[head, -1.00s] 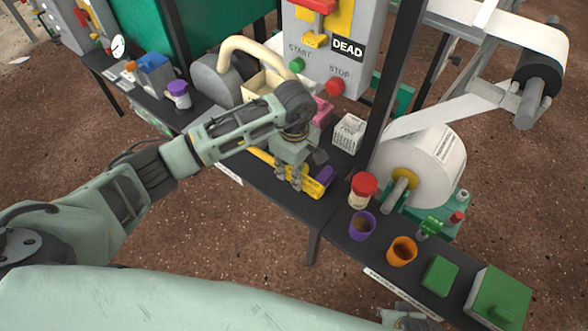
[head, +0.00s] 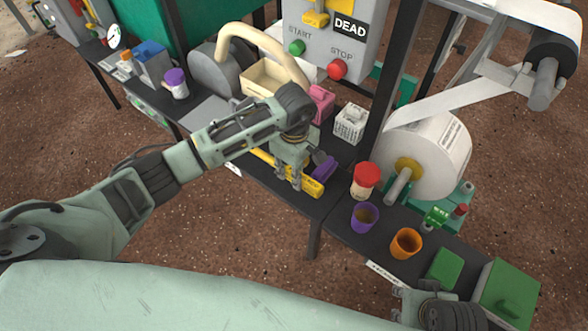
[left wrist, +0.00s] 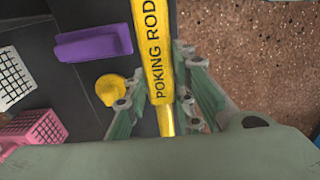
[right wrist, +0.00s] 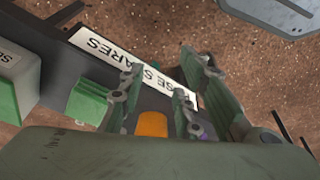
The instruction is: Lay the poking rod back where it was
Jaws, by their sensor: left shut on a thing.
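The poking rod is yellow with black lettering and lies along the front edge of the dark bench in the head view (head: 313,187). It also shows in the left wrist view (left wrist: 152,45), running between the fingers. My left gripper (head: 288,184) is shut on the rod, low over the bench, and hides its middle. I cannot tell whether the rod touches the bench. My right gripper (right wrist: 158,85) is open and empty over the bench end with the labelled front edge; it partly shows at the head view's bottom.
A purple block (left wrist: 95,43) and a round yellow knob (left wrist: 109,88) are close beside the rod. Pink (head: 320,103) and white (head: 351,123) baskets stand behind. A red-lidded jar (head: 365,180), purple cup (head: 364,217) and orange cup (head: 405,243) stand to the right.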

